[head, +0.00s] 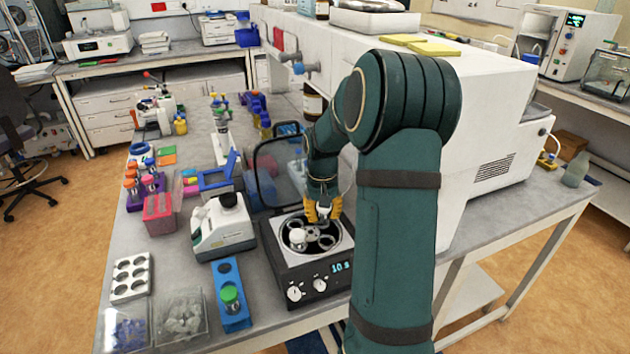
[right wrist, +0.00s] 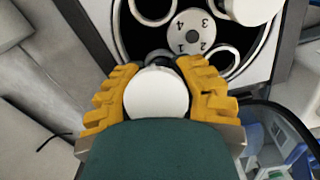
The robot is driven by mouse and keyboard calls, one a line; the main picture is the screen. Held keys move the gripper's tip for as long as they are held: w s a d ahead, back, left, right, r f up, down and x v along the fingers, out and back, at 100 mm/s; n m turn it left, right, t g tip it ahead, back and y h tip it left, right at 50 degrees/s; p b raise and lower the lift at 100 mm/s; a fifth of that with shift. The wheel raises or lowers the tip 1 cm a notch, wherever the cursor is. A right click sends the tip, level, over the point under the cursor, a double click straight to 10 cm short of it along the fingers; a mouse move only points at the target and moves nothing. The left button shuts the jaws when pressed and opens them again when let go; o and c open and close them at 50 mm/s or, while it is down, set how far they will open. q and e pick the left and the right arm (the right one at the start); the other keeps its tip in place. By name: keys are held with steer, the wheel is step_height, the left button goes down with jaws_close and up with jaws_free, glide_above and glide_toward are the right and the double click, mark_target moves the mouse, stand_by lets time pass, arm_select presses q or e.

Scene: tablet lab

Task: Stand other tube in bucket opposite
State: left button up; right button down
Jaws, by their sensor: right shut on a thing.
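The centrifuge (head: 293,269) stands on the bench with its lid (head: 279,169) raised and its rotor showing. A white-capped tube (head: 297,237) stands in one rotor bucket; its cap also shows at the top right of the right wrist view (right wrist: 250,8). My right gripper (head: 323,209) is over the far side of the rotor. In the right wrist view, its yellow fingers (right wrist: 160,92) are shut on a second white-capped tube (right wrist: 157,93), across the numbered hub (right wrist: 190,33) from the first. I cannot tell whether its lower end is inside a bucket. My left gripper is not in view.
A blue rack (head: 228,271) with a green-capped tube (head: 230,298) lies left of the centrifuge. A white device (head: 222,228) with a black top stands behind that rack. A white holder (head: 131,277) and clear boxes (head: 180,317) are farther left. A large white machine (head: 500,130) is at right.

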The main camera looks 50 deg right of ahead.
steer(key=shift+w+d+r, duration=0.1)
steer(key=shift+w+d, duration=0.25)
steer(key=shift+d, duration=0.15)
steer(key=shift+s+a+r, duration=0.15)
steer(key=shift+a+r, duration=0.35)
steer(key=shift+r, duration=0.05)
steer(key=shift+w+d+f, duration=0.1)
steer(key=shift+w+d, duration=0.05)
steer(key=shift+w, duration=0.05)
steer(key=shift+a+r+p, duration=0.25)
steer(key=shift+r+p, duration=0.05)
steer(key=shift+p, duration=0.15)
steer(key=shift+a+r, duration=0.1)
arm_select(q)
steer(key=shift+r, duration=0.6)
arm_select(e)
steer(key=shift+s, duration=0.1)
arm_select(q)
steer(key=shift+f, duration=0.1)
arm_select(e)
steer(key=shift+f, duration=0.3)
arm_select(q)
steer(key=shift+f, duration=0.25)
arm_select(e)
steer(key=shift+s+f, duration=0.15)
steer(key=shift+f, duration=0.15)
